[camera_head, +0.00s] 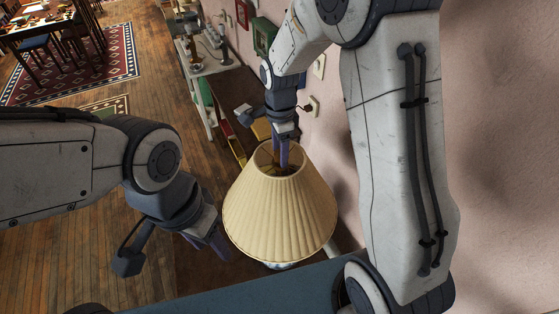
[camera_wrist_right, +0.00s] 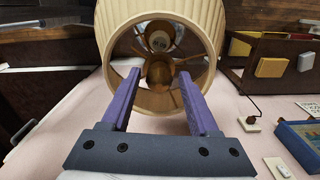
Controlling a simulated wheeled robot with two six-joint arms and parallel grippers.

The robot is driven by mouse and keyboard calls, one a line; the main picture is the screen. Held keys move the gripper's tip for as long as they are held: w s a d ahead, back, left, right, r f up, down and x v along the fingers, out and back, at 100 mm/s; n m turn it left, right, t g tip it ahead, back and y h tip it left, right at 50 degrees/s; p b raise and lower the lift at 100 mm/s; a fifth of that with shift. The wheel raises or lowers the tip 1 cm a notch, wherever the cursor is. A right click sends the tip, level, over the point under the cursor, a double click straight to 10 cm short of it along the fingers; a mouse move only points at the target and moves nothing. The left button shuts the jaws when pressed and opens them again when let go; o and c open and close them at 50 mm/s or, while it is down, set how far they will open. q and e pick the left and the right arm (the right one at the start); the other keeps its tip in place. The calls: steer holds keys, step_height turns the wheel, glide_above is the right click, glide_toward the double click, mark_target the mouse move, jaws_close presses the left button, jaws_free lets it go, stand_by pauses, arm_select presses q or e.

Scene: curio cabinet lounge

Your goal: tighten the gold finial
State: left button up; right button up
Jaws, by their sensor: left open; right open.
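The lamp has a cream pleated shade (camera_head: 280,218), its round top opening facing up in the head view. My right gripper (camera_head: 283,166) points down at this opening, with its purple fingers at or just inside the rim. In the right wrist view the open fingers (camera_wrist_right: 160,74) stand apart in front of the opening. Between them a gold-brown metal piece (camera_wrist_right: 158,72), apparently the finial at the shade's frame, shows in the middle; contact cannot be told. My left gripper (camera_head: 217,246) is open and empty beside the shade's left side. The lamp's base is mostly hidden.
The pink wall (camera_head: 500,150) is close on the right. A dark cabinet (camera_head: 232,95) with small items stands behind the lamp. A blue surface (camera_head: 235,292) lies in front. Open wooden floor (camera_head: 160,95) is on the left.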

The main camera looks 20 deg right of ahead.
steer(key=n, duration=1.7)
steer(key=shift+s, duration=0.1)
steer(key=n, duration=0.6)
steer(key=shift+n, duration=0.4)
steer(key=n, duration=0.5)
steer(key=shift+n, duration=0.4)
jaws_close()
steer(key=shift+s, duration=0.1)
stand_by(0.7)
